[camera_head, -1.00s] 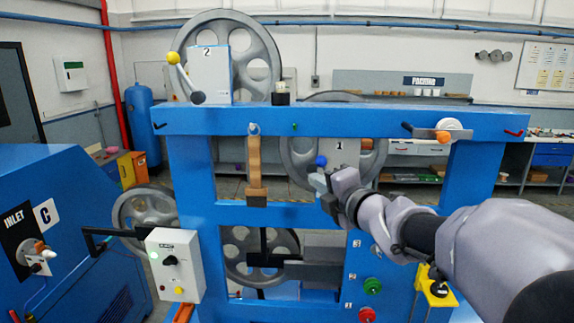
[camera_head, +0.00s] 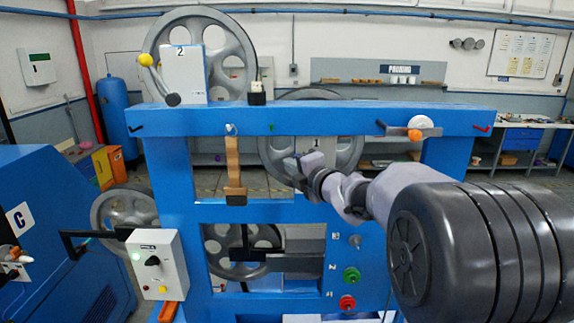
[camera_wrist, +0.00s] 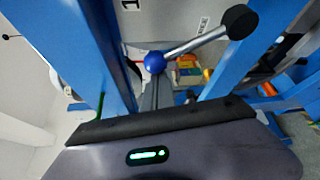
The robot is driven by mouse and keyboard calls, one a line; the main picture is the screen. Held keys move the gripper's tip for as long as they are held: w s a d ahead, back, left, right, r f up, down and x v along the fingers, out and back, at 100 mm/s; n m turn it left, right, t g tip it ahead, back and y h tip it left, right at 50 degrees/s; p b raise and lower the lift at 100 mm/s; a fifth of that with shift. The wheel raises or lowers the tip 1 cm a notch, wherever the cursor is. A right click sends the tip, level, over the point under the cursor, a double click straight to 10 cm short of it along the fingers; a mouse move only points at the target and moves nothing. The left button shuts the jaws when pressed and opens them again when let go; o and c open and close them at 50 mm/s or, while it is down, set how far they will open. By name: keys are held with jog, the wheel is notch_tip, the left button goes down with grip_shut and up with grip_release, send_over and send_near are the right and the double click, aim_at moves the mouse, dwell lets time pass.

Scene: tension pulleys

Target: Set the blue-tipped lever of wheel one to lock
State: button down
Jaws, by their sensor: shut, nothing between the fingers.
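Wheel one (camera_head: 350,148), a grey spoked wheel, stands behind the upper opening of the blue frame, with a white plate marked 1 (camera_head: 317,143) in front. Its lever shows in the wrist view as a metal rod (camera_wrist: 195,42) between a blue ball tip (camera_wrist: 154,62) and a black hub (camera_wrist: 240,22). My gripper (camera_head: 292,166) is in front of the plate and hides the lever in the head view. In the wrist view my shut, empty fingers (camera_wrist: 153,88) lie just below the blue ball; whether they touch it is unclear.
The blue frame's top beam (camera_head: 300,118) runs above my gripper, and its posts flank the opening. An orange-brown hanging strap (camera_head: 235,165) is left of my gripper. A control box (camera_head: 153,264) is lower left. Wheel two's yellow-tipped lever (camera_head: 146,60) is upper left.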

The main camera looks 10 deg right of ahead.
jog(key=shift+d+b, duration=0.2)
jog(key=shift+b, duration=0.2)
jog(key=s+d+r+m+t+h+b, duration=0.1)
jog(key=d+m+t+b, duration=0.4)
jog(key=d+m+b, duration=0.5)
jog(key=s+m+b, duration=0.1)
jog(key=m+b, duration=0.2)
jog(key=b, duration=0.4)
jog(key=shift+s+d+r+t+h+b, duration=0.25)
jog(key=shift+s+d+t+h+b, duration=0.05)
jog(key=shift+d+t, duration=0.1)
jog(key=s+a+b, duration=0.1)
jog(key=s, duration=0.8)
jog(key=shift+s+a+f, duration=0.2)
jog(key=shift+a, duration=0.1)
